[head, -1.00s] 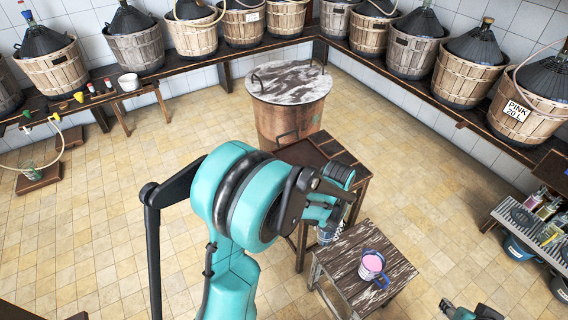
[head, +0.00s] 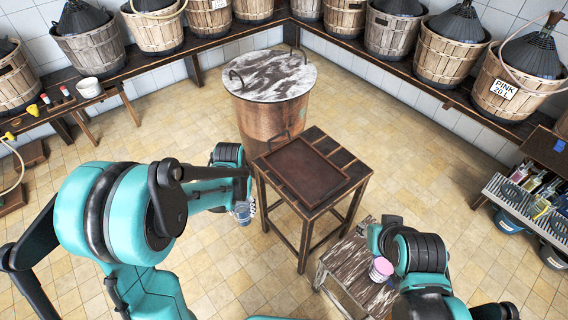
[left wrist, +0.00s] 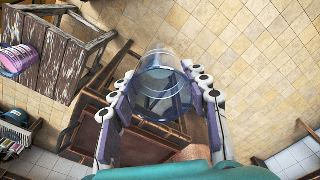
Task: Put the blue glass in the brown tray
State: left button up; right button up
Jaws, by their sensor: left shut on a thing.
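The brown tray (head: 318,168) lies on a small dark wooden table in the middle of the head view, its inside empty. My left gripper (head: 243,210) is to the left of that table in the picture, shut on the blue glass (head: 241,215). In the left wrist view the clear bluish glass (left wrist: 162,85) sits between the two fingers (left wrist: 158,95), with floor and dark reddish-brown furniture behind it. My right arm reaches over the weathered stool at the lower right; its gripper (head: 388,222) is mostly hidden by the arm, so its opening is unclear.
A pink-topped cup (head: 381,269) stands on the weathered stool (head: 340,262), close to my right arm. A copper vat (head: 262,122) with a mottled lid stands behind the table. Basketed demijohns line the wall benches. Tiled floor is free left of the table.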

aim_at(290, 158)
jog(key=i+j+z, duration=0.2)
jog(key=z, duration=0.25)
jog(key=i+j+z, duration=0.1)
jog(key=j+z, duration=0.35)
jog(key=i+j+z, duration=0.1)
jog(key=z, duration=0.3)
jog(key=j+z, duration=0.45)
